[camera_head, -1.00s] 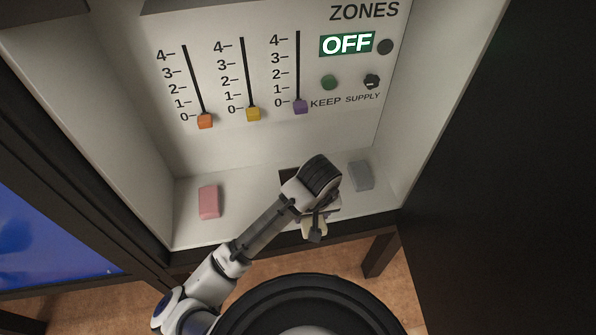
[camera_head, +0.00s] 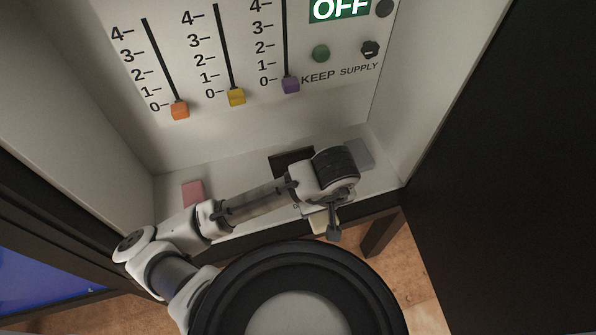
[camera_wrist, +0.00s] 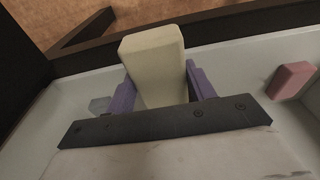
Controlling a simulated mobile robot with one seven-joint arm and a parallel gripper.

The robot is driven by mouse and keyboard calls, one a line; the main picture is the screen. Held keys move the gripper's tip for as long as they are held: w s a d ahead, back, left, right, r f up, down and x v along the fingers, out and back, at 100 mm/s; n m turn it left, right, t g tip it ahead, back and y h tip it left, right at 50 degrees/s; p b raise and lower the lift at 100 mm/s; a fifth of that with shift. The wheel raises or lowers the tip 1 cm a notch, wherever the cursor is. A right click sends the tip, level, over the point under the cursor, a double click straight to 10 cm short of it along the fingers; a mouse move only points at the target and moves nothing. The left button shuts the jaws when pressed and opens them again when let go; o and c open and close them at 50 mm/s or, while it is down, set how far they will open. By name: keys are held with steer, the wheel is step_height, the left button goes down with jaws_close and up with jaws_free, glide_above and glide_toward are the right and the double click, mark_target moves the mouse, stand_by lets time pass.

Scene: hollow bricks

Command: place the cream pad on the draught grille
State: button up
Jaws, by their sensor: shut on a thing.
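The cream pad (camera_wrist: 152,62) stands between the two purple fingers of my gripper (camera_wrist: 160,76) in the wrist view. The gripper is shut on it. In the head view a small part of the cream pad (camera_head: 318,223) shows below my wrist, near the shelf's front edge; the rest is hidden. A dark rectangular patch, which looks like the draught grille (camera_head: 289,160), lies at the back of the white shelf. My wrist and forearm cover its front part. The pad is apart from it, nearer the front.
A pink block (camera_head: 193,193) lies on the shelf at the left; it also shows in the wrist view (camera_wrist: 291,80). A grey block (camera_head: 359,154) lies right of my wrist, partly hidden. The panel with sliders (camera_head: 236,97) rises behind. A dark panel (camera_head: 490,200) stands at the right.

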steer(key=b, duration=0.2)
steer(key=w+f+b, duration=0.1)
steer(key=b, duration=0.1)
steer(key=shift+w+a, duration=0.2)
steer(key=shift+a, duration=0.05)
steer(key=b, duration=0.3)
steer(key=shift+w+r+b, duration=0.2)
steer(key=shift+w+b, duration=0.1)
steer(key=shift+b, duration=0.05)
steer(key=shift+b, duration=0.55)
steer(key=w+a, duration=0.1)
steer(key=w, duration=0.3)
steer(key=w+a+f, duration=0.1)
steer(key=w, duration=0.3)
steer(key=w+a, duration=0.2)
steer(key=w, duration=0.3)
steer(key=shift+a+f, duration=0.1)
steer(key=shift+f, duration=0.05)
steer(key=shift+f+b, duration=0.4)
steer(key=shift+f, duration=0.5)
steer(key=shift+w+a+f, duration=0.1)
steer(key=shift+w+f, duration=0.1)
steer(key=shift+f, duration=0.55)
steer(key=shift+w+a+f, duration=0.1)
steer(key=shift+w+f, duration=0.1)
steer(key=shift+f, duration=0.55)
